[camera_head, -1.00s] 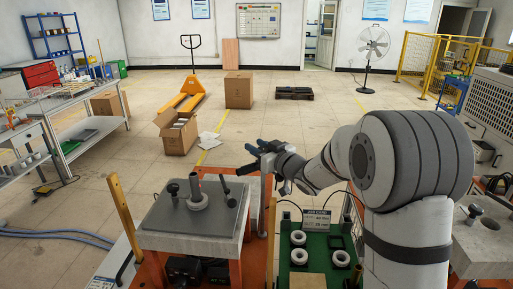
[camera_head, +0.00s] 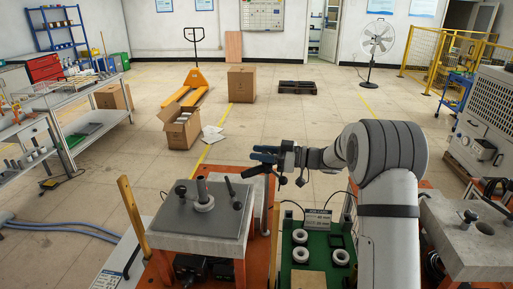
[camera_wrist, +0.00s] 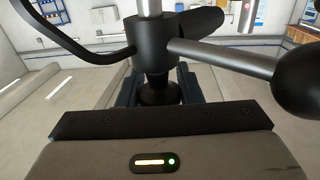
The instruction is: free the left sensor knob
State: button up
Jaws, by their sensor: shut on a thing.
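My gripper (camera_head: 262,158) is extended to the left past the green board, with dark bluish fingers. In the wrist view its jaws are shut on a black knob-like part (camera_wrist: 159,91). Directly above that part is a black hub (camera_wrist: 152,33) with a bright metal rod upward, a straight rod ending in a black ball (camera_wrist: 300,80) at right, and a curved black arm at left. On the grey plate (camera_head: 170,217) stand a left black knob (camera_head: 181,190), a post with a pale ring (camera_head: 204,206) and a tilted black rod (camera_head: 231,188). Which part is the left sensor knob I cannot tell.
A green board (camera_head: 314,248) with several pale rings lies right of the plate. A grey block (camera_head: 470,250) with a black knob is at far right. Open floor lies behind, with cardboard boxes (camera_head: 241,85).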

jog(key=n+g, duration=0.1)
jog(key=g, duration=0.2)
jog(key=n+g+p, duration=0.1)
jog(key=n+g, duration=0.1)
jog(key=shift+s+d+n+g, duration=0.1)
jog(key=shift+s+n+g, duration=0.1)
jog(key=shift+n+g, duration=0.15)
jog(key=shift+s+d+n+g+h+p, duration=0.15)
jog(key=shift+n+g+h, duration=0.15)
jog(key=shift+n+g, duration=0.45)
jog(key=shift+s+a+n+g+h+p, duration=0.1)
jog(key=shift+n+g+h+p, duration=0.2)
jog(key=shift+g, duration=0.65)
jog(key=shift+s+d+n+g+h+p, duration=0.1)
jog(key=shift+n+g+h, duration=0.2)
jog(key=shift+n+g, duration=0.5)
jog(key=shift+r+g, duration=0.1)
jog(key=shift+g, duration=0.25)
jog(key=o, duration=0.9)
jog(key=shift+r, duration=0.5)
jog(key=shift+r+p, duration=2.2)
jog(key=shift+r, duration=2.25)
